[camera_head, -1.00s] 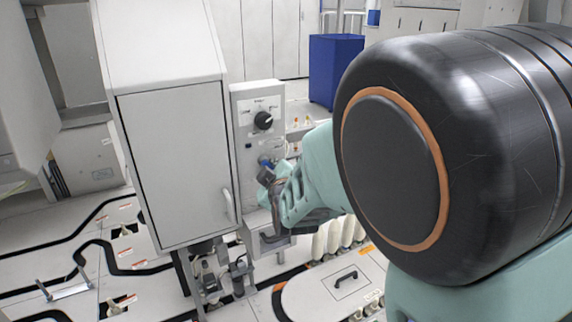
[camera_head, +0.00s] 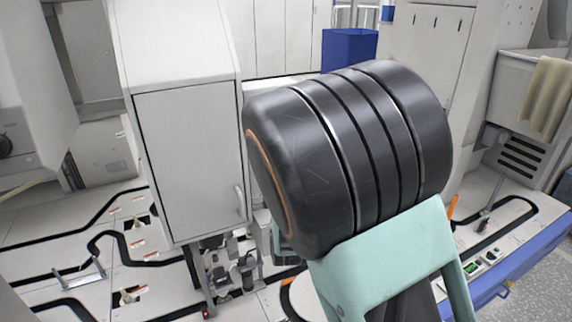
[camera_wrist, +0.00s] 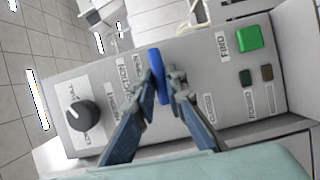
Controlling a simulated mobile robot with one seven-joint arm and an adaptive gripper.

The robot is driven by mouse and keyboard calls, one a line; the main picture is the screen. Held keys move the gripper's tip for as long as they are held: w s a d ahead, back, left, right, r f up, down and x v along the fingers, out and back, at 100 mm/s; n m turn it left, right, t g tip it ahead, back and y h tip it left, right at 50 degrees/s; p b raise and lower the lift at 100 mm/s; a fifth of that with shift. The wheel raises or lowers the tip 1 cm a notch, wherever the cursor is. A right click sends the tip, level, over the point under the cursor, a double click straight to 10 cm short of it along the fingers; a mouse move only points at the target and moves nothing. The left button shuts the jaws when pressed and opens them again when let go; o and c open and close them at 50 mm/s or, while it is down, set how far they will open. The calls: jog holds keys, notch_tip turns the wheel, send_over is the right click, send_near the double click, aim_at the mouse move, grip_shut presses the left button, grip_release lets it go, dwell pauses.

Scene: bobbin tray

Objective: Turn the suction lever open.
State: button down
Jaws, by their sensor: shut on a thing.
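The suction lever is a blue handle (camera_wrist: 157,75) on a grey control panel (camera_wrist: 190,60) in the wrist view. My gripper (camera_wrist: 160,88) is shut on the blue lever, with one finger on each side of it. Lettering that reads as suction stands on the panel just left of the lever. In the head view my arm hides the panel, the lever and the gripper.
A black rotary knob (camera_wrist: 82,115) sits on the panel left of the lever, and a green button (camera_wrist: 248,38) right of it. In the head view a grey cabinet (camera_head: 190,160) stands left of my arm. A blue bin (camera_head: 349,48) stands behind.

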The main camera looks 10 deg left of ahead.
jog(key=shift+s+a+r+n+y, duration=0.15)
jog(key=shift+a+r+n+y, duration=0.15)
jog(key=shift+a, duration=0.25)
jog(key=c, duration=2)
grip_release()
jog(key=shift+a+f, duration=0.1)
jog(key=shift+o, duration=0.2)
jog(key=v, duration=0.7)
jog(key=shift+s, duration=0.3)
